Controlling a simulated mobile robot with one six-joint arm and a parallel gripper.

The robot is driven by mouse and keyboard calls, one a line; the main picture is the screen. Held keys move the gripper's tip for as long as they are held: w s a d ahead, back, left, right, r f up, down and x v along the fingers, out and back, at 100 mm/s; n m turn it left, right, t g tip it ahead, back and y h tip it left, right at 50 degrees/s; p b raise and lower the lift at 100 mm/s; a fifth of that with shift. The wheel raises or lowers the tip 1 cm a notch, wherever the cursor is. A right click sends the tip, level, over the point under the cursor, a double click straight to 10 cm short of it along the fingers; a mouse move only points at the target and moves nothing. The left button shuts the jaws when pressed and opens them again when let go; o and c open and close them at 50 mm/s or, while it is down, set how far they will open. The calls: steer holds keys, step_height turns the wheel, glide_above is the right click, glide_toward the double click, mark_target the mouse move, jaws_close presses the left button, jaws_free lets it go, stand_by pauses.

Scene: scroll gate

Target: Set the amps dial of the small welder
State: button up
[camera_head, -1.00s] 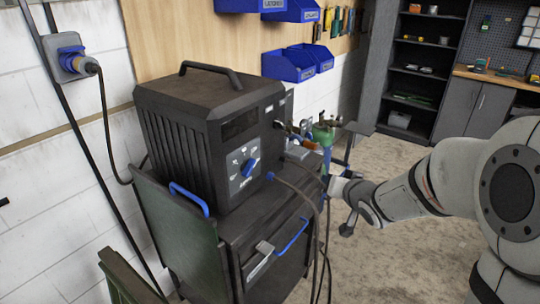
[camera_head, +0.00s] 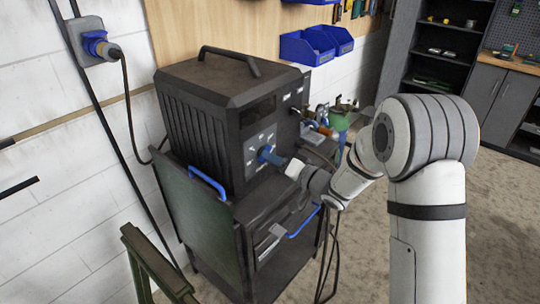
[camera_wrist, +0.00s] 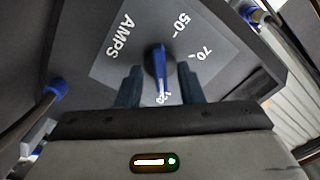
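The small welder (camera_head: 205,110) is a dark box with a handle on top, standing on a cart. Its blue amps dial (camera_head: 264,152) sits on a grey front panel and also shows in the wrist view (camera_wrist: 160,68). There the white marks AMPS, 50 and 70 are readable; another mark by the knob's lower end is partly hidden, perhaps 120. My gripper (camera_head: 274,159) is right in front of the dial. In the wrist view my gripper (camera_wrist: 160,86) is open, one dark finger on each side of the knob, with visible gaps.
The cart (camera_head: 240,215) has a blue handle on its side and another on its front. Cables hang at its right, beside my arm. A green bottle (camera_head: 340,120) stands behind. Blue bins (camera_head: 307,47) hang on the wall. Open floor lies to the right.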

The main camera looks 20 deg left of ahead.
steer(key=shift+w+a, duration=0.25)
steer(key=shift+a, duration=0.4)
jaws_close()
